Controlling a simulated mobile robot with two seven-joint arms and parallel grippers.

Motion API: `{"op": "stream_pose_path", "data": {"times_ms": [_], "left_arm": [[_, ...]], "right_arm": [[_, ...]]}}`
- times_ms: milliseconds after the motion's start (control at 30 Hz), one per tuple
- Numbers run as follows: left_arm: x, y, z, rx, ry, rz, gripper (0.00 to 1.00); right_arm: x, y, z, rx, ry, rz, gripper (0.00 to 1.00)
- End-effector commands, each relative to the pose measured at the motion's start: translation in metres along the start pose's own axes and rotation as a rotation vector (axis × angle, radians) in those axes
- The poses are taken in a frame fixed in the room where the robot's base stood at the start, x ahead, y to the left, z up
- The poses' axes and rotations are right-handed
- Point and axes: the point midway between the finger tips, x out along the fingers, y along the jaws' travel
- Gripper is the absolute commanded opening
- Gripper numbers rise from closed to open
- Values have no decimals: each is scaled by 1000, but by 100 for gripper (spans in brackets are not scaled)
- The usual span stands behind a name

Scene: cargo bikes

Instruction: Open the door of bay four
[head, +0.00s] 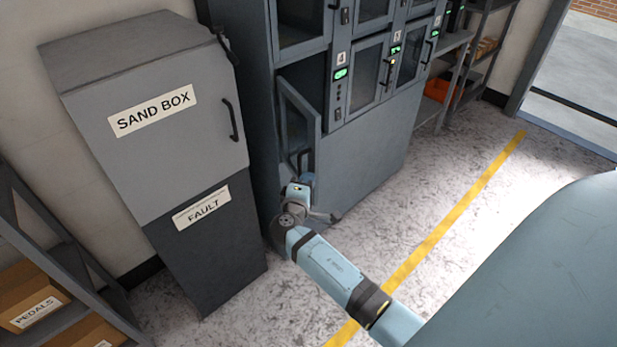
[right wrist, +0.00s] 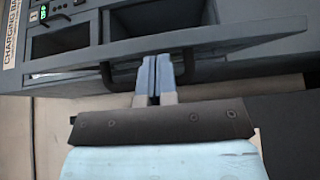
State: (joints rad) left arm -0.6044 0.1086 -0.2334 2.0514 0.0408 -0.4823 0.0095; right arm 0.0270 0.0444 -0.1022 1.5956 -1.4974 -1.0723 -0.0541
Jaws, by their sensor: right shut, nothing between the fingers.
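The door of bay four (head: 305,122) stands open in the head view, swung outward from its left side. The label 4 and a green light are on the post right of the opening (head: 303,82). My right gripper (head: 299,186) is at the lower part of this door. In the right wrist view, the door (right wrist: 240,42) crosses the picture nearly edge-on, with its dark handle (right wrist: 107,76) below it. The shut fingers (right wrist: 155,66) overlap the middle of the handle, holding nothing; whether they touch it is unclear. My left gripper is out of view.
A grey sand box cabinet (head: 170,165) stands close on the left. The other locker doors, such as the one right of bay four (head: 365,78), are shut. Shelves stand at far left and back right. The floor along the yellow line (head: 455,210) is clear.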

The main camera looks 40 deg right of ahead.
Motion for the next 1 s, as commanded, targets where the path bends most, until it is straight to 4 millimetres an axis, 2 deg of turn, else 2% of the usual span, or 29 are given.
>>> {"op": "stream_pose_path", "data": {"times_ms": [567, 667, 900, 1000], "left_arm": [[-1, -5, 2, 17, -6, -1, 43], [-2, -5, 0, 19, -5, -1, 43], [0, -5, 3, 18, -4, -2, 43], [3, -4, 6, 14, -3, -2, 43]], "right_arm": [[-2, 0, 2, -1, 8, 1, 0], [8, 0, 12, -5, 53, 4, 0], [44, -1, 44, -5, 238, 4, 0], [57, -2, 52, -1, 249, 2, 0]]}}
